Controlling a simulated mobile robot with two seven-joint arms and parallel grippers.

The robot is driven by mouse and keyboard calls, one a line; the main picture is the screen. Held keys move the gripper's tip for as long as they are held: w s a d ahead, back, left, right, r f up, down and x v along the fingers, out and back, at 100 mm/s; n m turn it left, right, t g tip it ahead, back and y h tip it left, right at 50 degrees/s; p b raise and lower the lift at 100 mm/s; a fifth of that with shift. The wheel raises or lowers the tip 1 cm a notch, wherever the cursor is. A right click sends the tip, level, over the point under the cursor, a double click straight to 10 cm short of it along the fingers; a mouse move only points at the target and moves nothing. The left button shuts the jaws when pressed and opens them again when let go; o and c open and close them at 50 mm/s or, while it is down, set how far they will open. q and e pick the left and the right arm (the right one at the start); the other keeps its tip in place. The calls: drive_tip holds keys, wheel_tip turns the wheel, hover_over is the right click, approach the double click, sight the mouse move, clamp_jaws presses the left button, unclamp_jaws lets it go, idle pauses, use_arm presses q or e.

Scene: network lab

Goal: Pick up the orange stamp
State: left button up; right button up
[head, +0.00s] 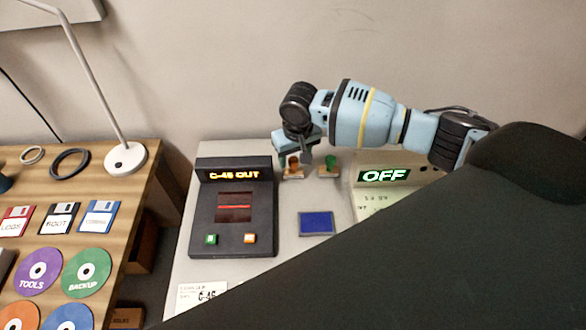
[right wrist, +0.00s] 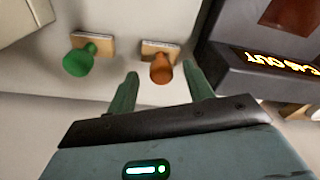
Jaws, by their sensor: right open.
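The orange stamp (head: 293,165) stands on the light table at the back, just right of the dark console. In the right wrist view the orange stamp (right wrist: 161,68) has a round orange handle on a pale wooden base. My right gripper (head: 306,152) is at the stamp from above, partly covering it in the head view. In the right wrist view the right gripper (right wrist: 160,80) is open, with one finger on each side of the handle; I cannot tell whether either touches it. My left gripper is not in view.
A green stamp (head: 330,164) stands close to the right of the orange one. The dark console (head: 265,215) is close on the left. A blue pad (head: 316,223) lies in front. A box with an OFF display (head: 384,176) stands at the right.

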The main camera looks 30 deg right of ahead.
sight(294, 159)
drive_tip(key=f, duration=0.3)
drive_tip(key=shift+w+f, duration=0.15)
drive_tip(key=shift+w, duration=0.1)
drive_tip(key=c, duration=1.1)
